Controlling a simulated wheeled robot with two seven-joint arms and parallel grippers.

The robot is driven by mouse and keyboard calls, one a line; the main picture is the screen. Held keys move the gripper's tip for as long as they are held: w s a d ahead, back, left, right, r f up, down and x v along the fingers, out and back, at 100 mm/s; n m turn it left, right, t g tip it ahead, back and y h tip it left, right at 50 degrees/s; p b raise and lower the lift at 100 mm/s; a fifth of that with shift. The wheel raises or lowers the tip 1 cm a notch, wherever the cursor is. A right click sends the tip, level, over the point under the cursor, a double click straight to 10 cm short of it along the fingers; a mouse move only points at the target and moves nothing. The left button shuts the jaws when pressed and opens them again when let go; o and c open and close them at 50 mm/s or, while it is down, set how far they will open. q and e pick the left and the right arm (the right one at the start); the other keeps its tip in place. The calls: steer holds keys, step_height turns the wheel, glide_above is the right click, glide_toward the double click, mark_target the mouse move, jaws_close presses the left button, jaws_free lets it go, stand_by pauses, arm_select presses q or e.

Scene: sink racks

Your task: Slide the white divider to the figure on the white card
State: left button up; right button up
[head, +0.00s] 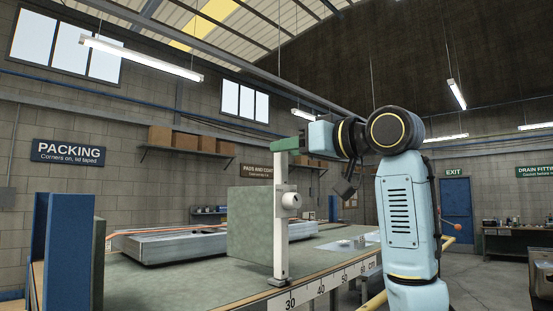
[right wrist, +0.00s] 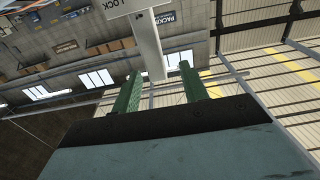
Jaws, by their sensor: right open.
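The white divider (head: 280,240) is an upright post with a round knob on its side, standing at the table's front edge near the 30 mark of the scale (head: 325,287). My right gripper (head: 284,145) is at the top of this post, with its green fingers level. In the right wrist view the fingers of my right gripper (right wrist: 160,88) are apart, and the end of the white divider (right wrist: 150,50) shows between them. I cannot tell if they touch it. A plate lettered LOCK shows on the post there. I cannot make out the white card. My left gripper is out of view.
A large grey-green block (head: 252,225) stands just behind the post. A long grey metal tray (head: 170,245) lies farther back. A blue panel (head: 68,255) stands at the left. Small items (head: 350,243) lie to the right on the table, beyond the post.

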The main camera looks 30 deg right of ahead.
steer(key=b+v, duration=0.1)
steer(key=v, duration=0.6)
steer(key=shift+s+d+b, duration=0.15)
steer(key=shift+s+b, duration=0.25)
